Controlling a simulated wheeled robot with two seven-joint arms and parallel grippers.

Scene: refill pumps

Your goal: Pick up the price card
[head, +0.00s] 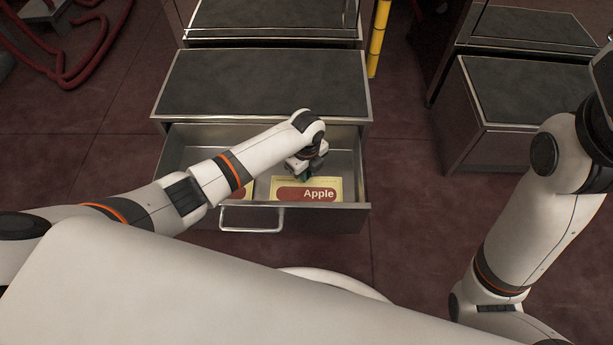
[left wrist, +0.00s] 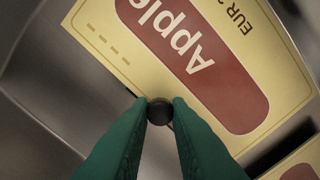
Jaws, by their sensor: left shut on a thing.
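The price card (head: 307,195) is yellow with a red band reading "Apple" and sits in the open drawer, near its front wall. It fills much of the left wrist view (left wrist: 190,60), where part of "EUR" also shows. My left gripper (head: 305,176) reaches down into the drawer at the card's back edge. In the left wrist view its green fingertips are shut on a small dark round knob (left wrist: 158,112) at the card's edge. How the knob joins the card cannot be seen clearly. My right arm shows at the right, but its gripper is out of view.
A second yellow card (head: 247,190) lies left of the first, partly behind my left arm; its corner shows in the left wrist view (left wrist: 302,172). The metal drawer (head: 345,207) has a front handle (head: 252,228). Another cabinet (head: 510,95) and a yellow post (head: 378,40) stand nearby.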

